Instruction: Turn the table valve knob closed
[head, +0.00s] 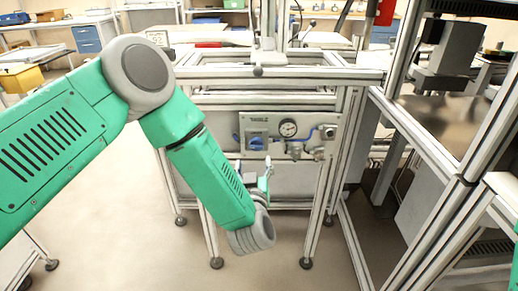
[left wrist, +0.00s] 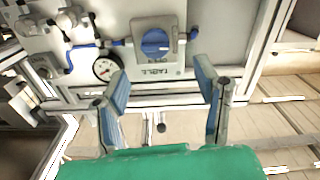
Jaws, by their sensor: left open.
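The blue table valve knob (head: 257,140) sits on a pale panel at the front of an aluminium-frame table. In the left wrist view the knob (left wrist: 155,43) shows on its square grey plate, with the word TABLE beside it. My left gripper (head: 257,172) is just below the knob in the head view, mostly beyond my wrist. In the left wrist view my left gripper (left wrist: 162,73) is open and empty, its two fingers apart and pointing at the panel. The knob lies ahead of the gap between them, apart from both fingers. My right gripper is not in view.
A round pressure gauge (head: 288,128) and blue tubing (head: 307,136) sit right of the knob on the same panel. Frame legs (head: 318,215) stand close by. A tall aluminium frame (head: 440,190) stands at the right. The floor in front is clear.

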